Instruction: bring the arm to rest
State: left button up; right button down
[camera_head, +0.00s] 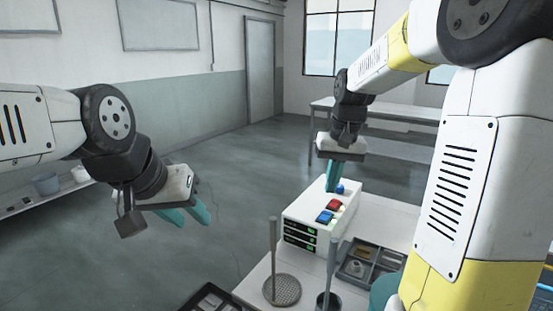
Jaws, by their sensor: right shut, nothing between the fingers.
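My right arm reaches in from the right. Its right gripper (331,178) points down with its teal fingers together and empty, over the back of the white box (303,222). The fingertips are close to a round blue knob (340,189); I cannot tell whether they touch it. My left arm comes in from the left. Its left gripper (190,219) hangs over the floor, well left of the box, with its two teal fingers apart and nothing between them.
The box has a red button (334,204), a blue button (325,217) and green-lit front panels. In front stand a round mesh plate (282,291) with an upright rod and a dark cup (328,302) with a rod. A grey compartment tray (350,275) lies to the right.

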jog(key=s+a+r+t, duration=0.1)
jog(key=s+r+t, duration=0.1)
jog(key=s, duration=0.7)
jog(key=s+a+r+n+t+y, duration=0.1)
jog(key=s+t, duration=0.1)
jog(key=s, duration=0.7)
jog(key=shift+s+r+t, duration=0.35)
jog(key=shift+t, duration=0.05)
